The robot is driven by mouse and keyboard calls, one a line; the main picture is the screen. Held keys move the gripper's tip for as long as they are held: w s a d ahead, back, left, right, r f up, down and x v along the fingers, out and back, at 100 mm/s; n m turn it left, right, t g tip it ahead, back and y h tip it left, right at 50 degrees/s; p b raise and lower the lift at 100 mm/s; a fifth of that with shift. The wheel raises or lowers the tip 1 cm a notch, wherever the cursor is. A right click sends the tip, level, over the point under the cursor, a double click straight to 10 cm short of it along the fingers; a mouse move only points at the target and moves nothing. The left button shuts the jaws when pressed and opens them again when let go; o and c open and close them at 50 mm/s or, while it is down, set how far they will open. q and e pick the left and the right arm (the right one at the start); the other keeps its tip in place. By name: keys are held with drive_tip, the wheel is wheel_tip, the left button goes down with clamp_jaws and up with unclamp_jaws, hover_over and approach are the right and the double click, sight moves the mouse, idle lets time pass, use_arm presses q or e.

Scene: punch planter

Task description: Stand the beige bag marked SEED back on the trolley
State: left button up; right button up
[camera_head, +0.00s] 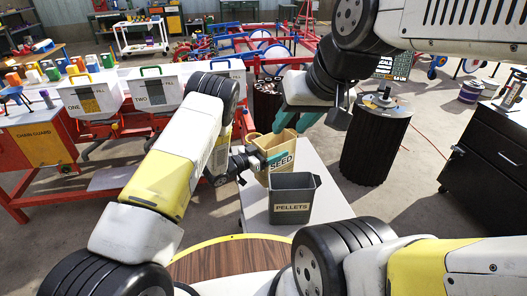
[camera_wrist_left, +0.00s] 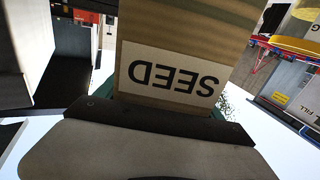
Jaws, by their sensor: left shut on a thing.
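The beige bag marked SEED (camera_head: 265,141) is upright beside and behind the grey PELLETS container (camera_head: 292,208), over the white trolley top (camera_head: 329,202). My left gripper (camera_head: 268,160) is shut on the bag, near its label. In the left wrist view the bag (camera_wrist_left: 180,40) fills the middle, its SEED label upside down and close to the dark finger. The bag's lower part is partly hidden by the container, so I cannot tell whether its base touches the trolley. My right gripper (camera_head: 297,120) hangs above the bag, its teal fingers apart and empty.
The PELLETS container stands at the trolley's near side. A black ribbed drum (camera_head: 374,150) stands to the right, and a black cabinet (camera_head: 490,160) farther right. White lidded boxes (camera_head: 92,97) sit on a red frame at left. The trolley top right of the container is bare.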

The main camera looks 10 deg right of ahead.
use_arm(q)
drive_tip(key=shift+f, duration=2.7)
drive_tip(key=o, duration=2.1)
drive_tip(key=v, duration=1.2)
